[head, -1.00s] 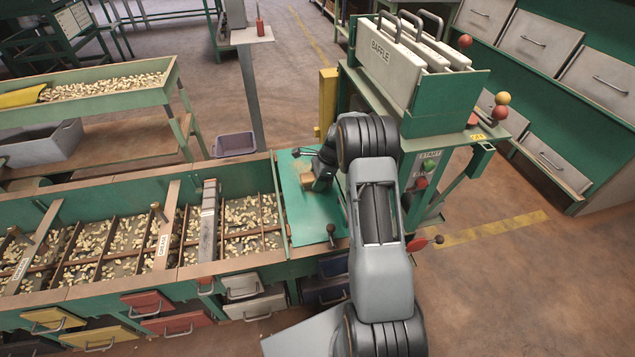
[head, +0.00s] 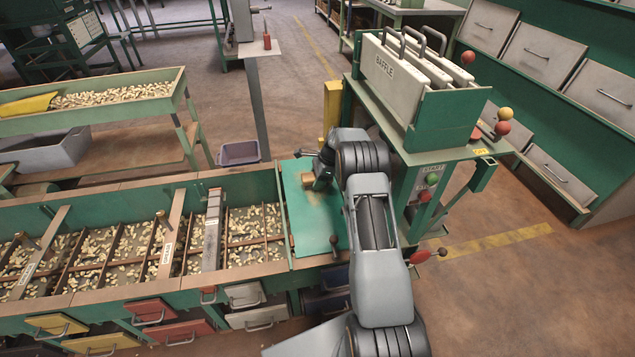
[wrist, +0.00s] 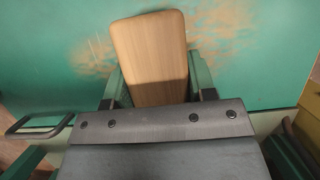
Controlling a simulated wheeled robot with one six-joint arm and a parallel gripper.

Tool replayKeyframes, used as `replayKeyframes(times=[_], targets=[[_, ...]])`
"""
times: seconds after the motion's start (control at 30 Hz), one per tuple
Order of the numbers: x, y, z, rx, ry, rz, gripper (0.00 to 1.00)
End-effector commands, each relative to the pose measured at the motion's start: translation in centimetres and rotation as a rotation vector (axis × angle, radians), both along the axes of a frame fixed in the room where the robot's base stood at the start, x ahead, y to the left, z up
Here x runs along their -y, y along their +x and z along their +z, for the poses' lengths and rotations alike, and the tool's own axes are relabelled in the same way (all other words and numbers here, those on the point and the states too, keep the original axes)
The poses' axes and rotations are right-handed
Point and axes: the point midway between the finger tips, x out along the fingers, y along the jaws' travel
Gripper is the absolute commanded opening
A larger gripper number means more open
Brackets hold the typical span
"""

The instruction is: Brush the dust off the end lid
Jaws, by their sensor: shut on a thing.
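The end lid (head: 312,235) is a flat green panel at the right end of the hopper row; it fills the upper part of the wrist view (wrist: 285,65). My gripper (wrist: 158,82) is shut on a wooden-backed brush (wrist: 150,50), one green finger on each side of it. The brush is over the lid, its bristles hidden beneath the wooden back; I cannot tell whether they touch. Tan dust (wrist: 222,62) lies on the lid to the right of the brush, with a fainter smear to the left. In the head view my wrist partly covers the brush and gripper.
Open hoppers of nuts (head: 255,222) adjoin the lid on the left. A dark-knobbed lever (head: 334,240) stands at the lid's front right. A green stand with baffle plates (head: 395,75) and START button (head: 432,179) is close on the right.

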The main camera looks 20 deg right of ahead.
Motion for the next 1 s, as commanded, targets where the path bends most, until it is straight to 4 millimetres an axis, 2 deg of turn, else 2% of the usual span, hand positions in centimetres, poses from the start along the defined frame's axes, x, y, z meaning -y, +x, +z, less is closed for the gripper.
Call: replayKeyframes(times=[0.3,0.57,1.0], targets=[[0.5,2.5,-0.3,0.001,0.001,0.001,0.32],[0.7,3.3,-0.3,0.000,0.000,0.000,0.32],[1.3,6.2,-0.3,0.001,0.001,0.000,0.32]])
